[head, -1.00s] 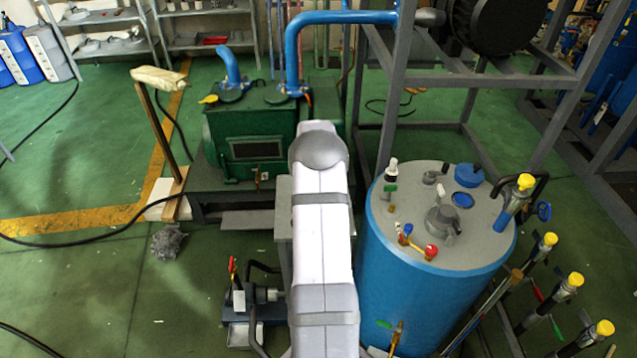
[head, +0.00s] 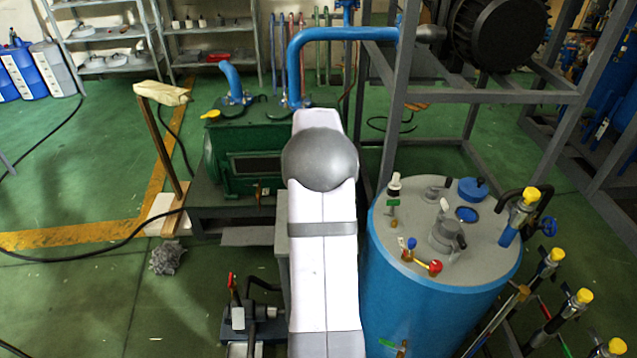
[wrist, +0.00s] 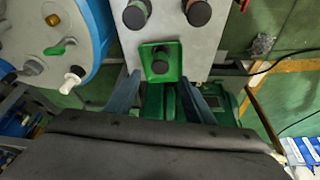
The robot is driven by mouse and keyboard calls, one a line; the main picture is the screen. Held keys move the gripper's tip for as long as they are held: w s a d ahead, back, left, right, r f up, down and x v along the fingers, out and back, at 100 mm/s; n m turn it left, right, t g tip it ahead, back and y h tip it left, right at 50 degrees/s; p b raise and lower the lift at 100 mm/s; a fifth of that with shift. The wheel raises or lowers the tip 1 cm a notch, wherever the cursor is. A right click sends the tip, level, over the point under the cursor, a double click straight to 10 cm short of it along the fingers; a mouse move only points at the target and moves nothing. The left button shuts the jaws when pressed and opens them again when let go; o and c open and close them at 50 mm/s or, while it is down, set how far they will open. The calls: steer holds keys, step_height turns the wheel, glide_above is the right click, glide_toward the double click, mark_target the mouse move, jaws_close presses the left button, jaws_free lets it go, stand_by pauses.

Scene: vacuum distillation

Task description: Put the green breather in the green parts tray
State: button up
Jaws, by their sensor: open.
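In the wrist view, a small square green tray (wrist: 174,49) sits at the edge of a grey top. A dark round-topped piece (wrist: 161,66) stands inside it; I cannot tell for sure whether it is the green breather. My gripper (wrist: 159,82) is open, with its two blue-grey fingers apart below the tray in the picture. Nothing shows held between them. In the head view my arm hides the gripper and the tray.
Two dark-capped pieces (wrist: 135,14) (wrist: 198,12) stand on the grey top. A blue tank (head: 425,300) with valves on its lid is right of my arm. A green pump (head: 235,165) with blue pipes stands behind. Green floor at left is mostly clear.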

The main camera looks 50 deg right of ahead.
steer(key=shift+s+a+r, duration=0.1)
steer(key=shift+r, duration=0.25)
steer(key=a+n+y, duration=0.2)
steer(key=a+n, duration=0.3)
steer(key=a, duration=1.8)
steer(key=s+a+f+n+g+y, duration=0.1)
steer(key=s+a+f+n, duration=0.1)
steer(key=s+a, duration=0.6)
steer(key=s+a+f+n+g, duration=0.1)
steer(key=s+a+n, duration=0.3)
steer(key=s+a, duration=0.4)
steer(key=shift+s+a+f+g+y, duration=0.35)
steer(key=shift+a+f, duration=0.2)
steer(key=shift+a, duration=0.65)
steer(key=shift+r, duration=0.1)
